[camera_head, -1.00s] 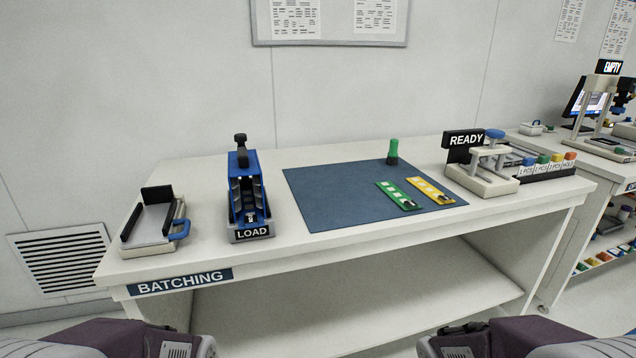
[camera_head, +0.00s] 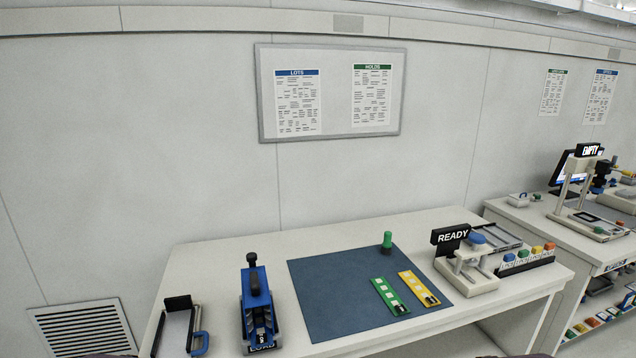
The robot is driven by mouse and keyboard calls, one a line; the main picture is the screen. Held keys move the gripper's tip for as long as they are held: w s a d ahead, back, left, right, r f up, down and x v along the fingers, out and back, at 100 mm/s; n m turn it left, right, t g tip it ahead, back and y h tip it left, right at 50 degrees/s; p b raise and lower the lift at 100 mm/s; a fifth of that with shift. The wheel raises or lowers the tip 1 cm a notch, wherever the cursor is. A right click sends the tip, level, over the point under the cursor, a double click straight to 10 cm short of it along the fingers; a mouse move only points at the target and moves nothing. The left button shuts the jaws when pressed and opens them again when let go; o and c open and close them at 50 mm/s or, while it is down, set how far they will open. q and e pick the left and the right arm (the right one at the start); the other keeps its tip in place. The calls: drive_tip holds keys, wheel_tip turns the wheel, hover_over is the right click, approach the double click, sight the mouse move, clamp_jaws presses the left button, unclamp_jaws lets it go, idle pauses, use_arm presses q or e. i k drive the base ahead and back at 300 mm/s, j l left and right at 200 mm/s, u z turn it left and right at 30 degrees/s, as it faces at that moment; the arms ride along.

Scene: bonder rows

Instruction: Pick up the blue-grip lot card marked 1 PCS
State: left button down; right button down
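The blue-grip lot card (camera_head: 508,260) stands upright at the left end of a black card rack (camera_head: 527,268) on the right side of the bench. Green, yellow and orange-grip cards stand beside it in a row. The markings on the card faces are too small to read surely now. Neither of my grippers shows; only dark slivers of my arms touch the bottom edge of the picture.
A white press-like fixture (camera_head: 468,268) with a READY sign (camera_head: 451,234) stands just left of the rack. A blue mat (camera_head: 335,300) holds a green strip (camera_head: 388,296), a yellow strip (camera_head: 417,288) and a green-handled stamp (camera_head: 387,242). A blue LOAD fixture (camera_head: 257,305) stands further left.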

sight(509, 260)
drive_tip(key=z, duration=1.3)
